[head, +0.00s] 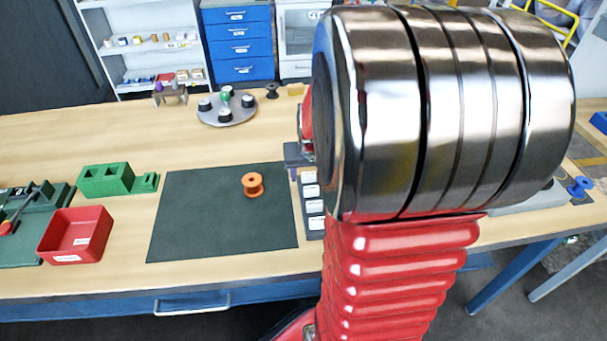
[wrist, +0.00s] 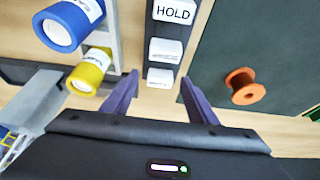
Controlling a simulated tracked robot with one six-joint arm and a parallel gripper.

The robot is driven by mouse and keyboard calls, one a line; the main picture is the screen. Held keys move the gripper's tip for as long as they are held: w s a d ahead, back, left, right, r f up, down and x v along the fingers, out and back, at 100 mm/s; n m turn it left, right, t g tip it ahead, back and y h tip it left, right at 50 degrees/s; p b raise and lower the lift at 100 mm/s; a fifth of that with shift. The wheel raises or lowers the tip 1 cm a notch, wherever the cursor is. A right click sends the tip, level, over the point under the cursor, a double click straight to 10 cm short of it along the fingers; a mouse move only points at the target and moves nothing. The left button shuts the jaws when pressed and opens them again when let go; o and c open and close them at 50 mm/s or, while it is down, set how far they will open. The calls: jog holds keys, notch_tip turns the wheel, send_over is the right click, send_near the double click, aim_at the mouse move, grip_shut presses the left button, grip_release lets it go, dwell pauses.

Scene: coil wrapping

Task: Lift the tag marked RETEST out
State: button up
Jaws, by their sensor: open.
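A dark tag rack (wrist: 170,31) stands upright in the wrist view with several white tags in a row. The top tag (wrist: 174,11) reads HOLD. The middle tag (wrist: 165,50) and the lower tag (wrist: 163,77) carry small print that I cannot read, so I cannot tell which tag is RETEST. The row also shows in the head view, with its front tag (head: 317,223) clear but unreadable. My gripper (wrist: 158,86) is open and empty, its two purple fingers on either side of the lower tag's end of the row. My arm hides most of the gripper in the head view.
A dark mat (head: 200,215) with an orange spool (head: 253,185) lies left of the rack. A blue roll (wrist: 65,25) and a yellow roll (wrist: 88,72) are on the other side. A red bin (head: 75,236) and green block (head: 105,178) stand further left.

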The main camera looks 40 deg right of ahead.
aim_at(309, 176)
jog(key=shift+c, duration=0.5)
jog(key=c, duration=1)
notch_tip(309, 176, up, 10)
dwell(0.4)
dwell(0.4)
